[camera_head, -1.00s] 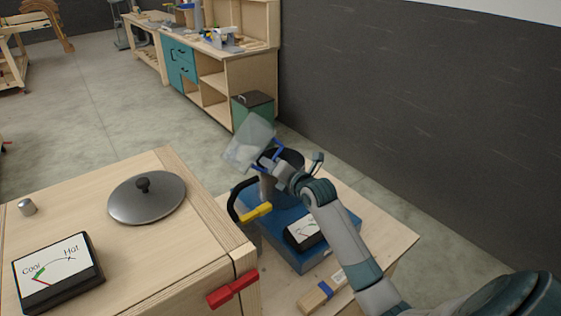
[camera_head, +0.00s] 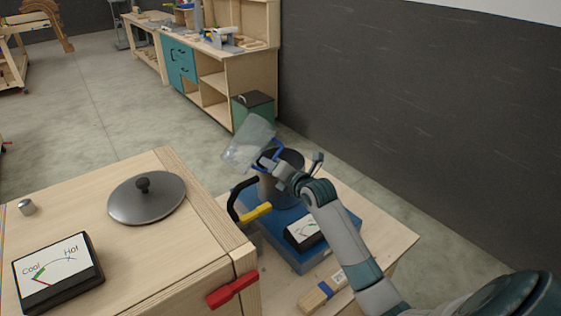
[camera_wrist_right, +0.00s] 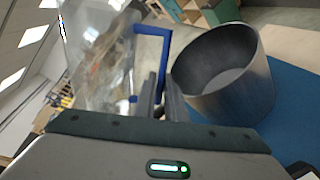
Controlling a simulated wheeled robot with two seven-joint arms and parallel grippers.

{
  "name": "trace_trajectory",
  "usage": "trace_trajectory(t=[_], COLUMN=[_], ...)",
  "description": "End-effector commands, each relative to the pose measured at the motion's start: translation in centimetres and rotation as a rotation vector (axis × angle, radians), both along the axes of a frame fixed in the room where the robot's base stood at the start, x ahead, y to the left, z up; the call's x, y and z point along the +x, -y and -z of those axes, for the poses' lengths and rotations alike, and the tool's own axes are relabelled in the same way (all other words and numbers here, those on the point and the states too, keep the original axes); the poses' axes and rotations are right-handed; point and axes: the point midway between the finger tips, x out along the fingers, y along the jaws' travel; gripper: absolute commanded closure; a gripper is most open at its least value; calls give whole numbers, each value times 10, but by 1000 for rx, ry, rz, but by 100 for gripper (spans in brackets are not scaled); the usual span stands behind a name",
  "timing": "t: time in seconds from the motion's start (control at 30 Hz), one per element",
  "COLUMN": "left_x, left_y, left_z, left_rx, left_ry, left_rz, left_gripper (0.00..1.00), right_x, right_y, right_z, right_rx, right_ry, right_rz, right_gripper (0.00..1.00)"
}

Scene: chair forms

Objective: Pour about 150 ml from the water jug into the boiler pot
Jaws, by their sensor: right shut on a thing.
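The water jug (camera_head: 249,142) is clear with a blue handle (camera_head: 278,146). My right gripper (camera_head: 270,164) is shut on the handle and holds the jug tilted in the air. The boiler pot (camera_head: 277,193) is a dark grey, open cylinder on the blue boiler base (camera_head: 313,257). The jug is beside the pot, partly past its rim in the head view. In the right wrist view the jug (camera_wrist_right: 95,60) is at left and the pot (camera_wrist_right: 240,100) at right, its visible inside grey. I cannot make out a water stream or level. My left gripper is not in view.
A metal lid (camera_head: 146,198) and a Cool/Hot gauge (camera_head: 58,272) sit on the wooden cabinet (camera_head: 140,270) at left. A wood block (camera_head: 318,297) lies in front. A dark wall stands at right.

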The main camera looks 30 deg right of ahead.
Motion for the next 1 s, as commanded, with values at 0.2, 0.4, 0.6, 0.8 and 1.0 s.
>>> trace_trajectory(t=[0.2, 0.4, 0.6, 0.8, 1.0], left_x=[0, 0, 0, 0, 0], left_y=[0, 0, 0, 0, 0], left_z=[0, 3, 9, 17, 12], left_rx=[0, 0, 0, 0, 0], left_ry=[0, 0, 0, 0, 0], left_rz=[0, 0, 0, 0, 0], left_gripper=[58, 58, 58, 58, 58], right_x=[0, 0, 1, 2, 3], right_y=[0, 2, 7, 14, 17], right_z=[-2, 1, 6, 12, 3], right_rx=[-1, -21, -86, -204, -343], right_ry=[4, 4, 12, 27, 46], right_rz=[0, -1, 1, 4, 10], right_gripper=[100, 100, 100, 100, 100])
